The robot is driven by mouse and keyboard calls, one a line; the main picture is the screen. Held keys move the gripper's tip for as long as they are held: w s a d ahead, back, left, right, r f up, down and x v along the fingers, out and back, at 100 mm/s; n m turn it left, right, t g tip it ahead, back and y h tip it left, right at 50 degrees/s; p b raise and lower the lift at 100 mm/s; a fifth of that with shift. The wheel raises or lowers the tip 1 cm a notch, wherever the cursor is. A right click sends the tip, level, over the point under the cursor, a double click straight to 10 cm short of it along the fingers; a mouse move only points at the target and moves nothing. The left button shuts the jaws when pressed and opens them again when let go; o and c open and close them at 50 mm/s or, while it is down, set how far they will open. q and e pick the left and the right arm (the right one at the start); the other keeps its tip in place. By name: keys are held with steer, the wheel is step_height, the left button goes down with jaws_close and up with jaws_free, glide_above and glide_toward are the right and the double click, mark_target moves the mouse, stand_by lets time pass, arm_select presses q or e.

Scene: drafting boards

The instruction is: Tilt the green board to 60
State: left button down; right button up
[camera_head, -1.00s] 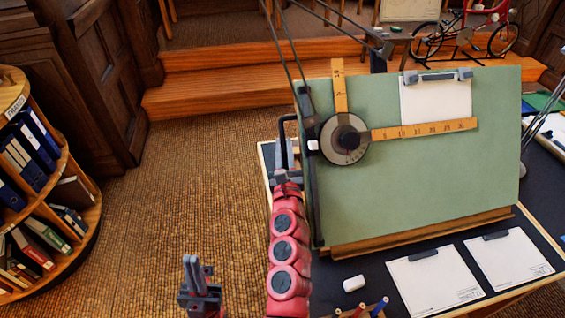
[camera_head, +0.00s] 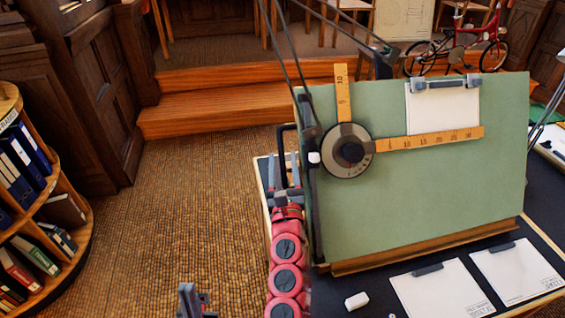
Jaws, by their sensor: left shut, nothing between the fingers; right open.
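The green board (camera_head: 430,185) stands tilted on the dark table, with a wooden ledge (camera_head: 430,246) along its lower edge. A drafting head (camera_head: 350,152) with two orange rulers and a clipped white sheet (camera_head: 435,110) are on its face. A dark handle (camera_head: 282,130) sticks out at its left edge. My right gripper (camera_head: 282,170) is open, its fingers upright just below and beside this handle. I cannot tell whether they touch it. My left gripper (camera_head: 187,300) is shut and empty, low over the floor, left of the table, far from the board.
Two white sheets (camera_head: 440,290) and an eraser (camera_head: 356,301) lie on the table in front of the board. Lamp arms rise behind its left edge. A round bookshelf (camera_head: 40,200) stands at far left. The carpet between shelf and table is clear.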

steer(key=a+v, duration=0.1)
steer(key=v, duration=1.6)
steer(key=shift+s+d+b, duration=0.2)
steer(key=shift+d+b, duration=0.2)
steer(key=shift+d, duration=0.05)
